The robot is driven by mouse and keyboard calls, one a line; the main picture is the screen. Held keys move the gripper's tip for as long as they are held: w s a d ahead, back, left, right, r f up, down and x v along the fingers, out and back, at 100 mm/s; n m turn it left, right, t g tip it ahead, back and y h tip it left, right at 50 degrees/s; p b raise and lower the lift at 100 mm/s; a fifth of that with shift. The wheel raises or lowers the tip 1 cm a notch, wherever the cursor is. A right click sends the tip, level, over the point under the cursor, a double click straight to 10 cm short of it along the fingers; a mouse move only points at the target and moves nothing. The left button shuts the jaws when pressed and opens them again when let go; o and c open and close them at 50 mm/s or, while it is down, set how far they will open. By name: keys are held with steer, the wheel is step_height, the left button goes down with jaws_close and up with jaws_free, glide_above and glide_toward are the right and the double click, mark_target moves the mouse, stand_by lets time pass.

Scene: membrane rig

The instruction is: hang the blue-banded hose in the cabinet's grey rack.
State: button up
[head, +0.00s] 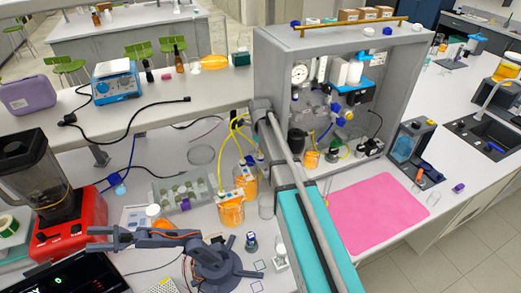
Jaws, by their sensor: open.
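The grey open-front cabinet (271,68) stands on the bench right of centre. It holds a gauge, clear tubing, blue fittings and a pump. I cannot single out its grey rack among these parts. I cannot pick out the blue-banded hose for certain either. Yellow tubes (218,150) run to orange-filled bottles (231,209) on the bench left of the cabinet. My own teal and grey arm crosses the view from the bottom to the cabinet's left edge and hides part of the bench and the cabinet's lower left corner. My gripper is not visible.
A pink mat (377,213) lies bare right of my arm. A small grey desktop arm (212,262) stands at the lower left, beside a red blender (70,238).

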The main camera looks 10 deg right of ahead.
step_height(320, 180, up, 9)
steer(key=p, duration=0.8)
stand_by(0.4)
steer(key=shift+f, duration=0.1)
stand_by(0.8)
steer(key=s+f+n+b, duration=1.9)
steer(key=s+n, duration=0.4)
steer(key=n, duration=0.3)
steer(key=shift+f, duration=0.25)
